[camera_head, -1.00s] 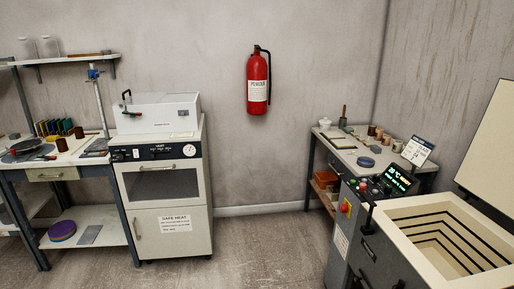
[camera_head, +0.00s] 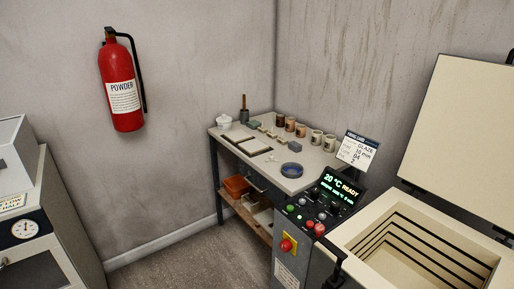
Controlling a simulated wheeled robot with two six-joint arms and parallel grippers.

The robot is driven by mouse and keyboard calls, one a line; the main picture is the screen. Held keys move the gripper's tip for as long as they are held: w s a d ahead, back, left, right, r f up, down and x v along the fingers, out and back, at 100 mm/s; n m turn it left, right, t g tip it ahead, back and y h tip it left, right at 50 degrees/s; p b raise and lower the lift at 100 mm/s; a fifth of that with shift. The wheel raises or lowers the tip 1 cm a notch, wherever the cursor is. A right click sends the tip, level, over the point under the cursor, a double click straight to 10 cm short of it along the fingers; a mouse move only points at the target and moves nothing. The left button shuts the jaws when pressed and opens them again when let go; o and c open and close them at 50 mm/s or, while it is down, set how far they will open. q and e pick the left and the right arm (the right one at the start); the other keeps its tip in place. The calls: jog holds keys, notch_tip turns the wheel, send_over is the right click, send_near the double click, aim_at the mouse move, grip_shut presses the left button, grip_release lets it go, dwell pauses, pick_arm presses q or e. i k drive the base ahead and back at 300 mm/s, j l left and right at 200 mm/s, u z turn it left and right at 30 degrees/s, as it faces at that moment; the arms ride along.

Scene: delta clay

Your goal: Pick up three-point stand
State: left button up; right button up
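A worktable (camera_head: 222,131) stands in the corner with small items on its top. Several small pale pieces (camera_head: 269,131) lie near its middle back; a three-point stand may be among them, but they are too small to tell. A blue round dish (camera_head: 291,170) sits at the table's near right end, with a small grey piece beside it. Neither of my grippers is in view.
An open kiln (camera_head: 386,222) with a raised lid (camera_head: 465,140) and a lit control panel (camera_head: 338,189) stands at right, in front of the table's near end. A white oven-like cabinet (camera_head: 45,245) is at left. Floor (camera_head: 190,262) between them is clear. Cups (camera_head: 316,138) line the table's back.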

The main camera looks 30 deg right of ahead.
aim_at(271, 159)
jog(key=i+z, duration=0.45)
jog(key=i, duration=0.15)
jog(key=i+j+z, duration=0.3)
jog(key=i+z, duration=0.15)
jog(key=i, duration=0.15)
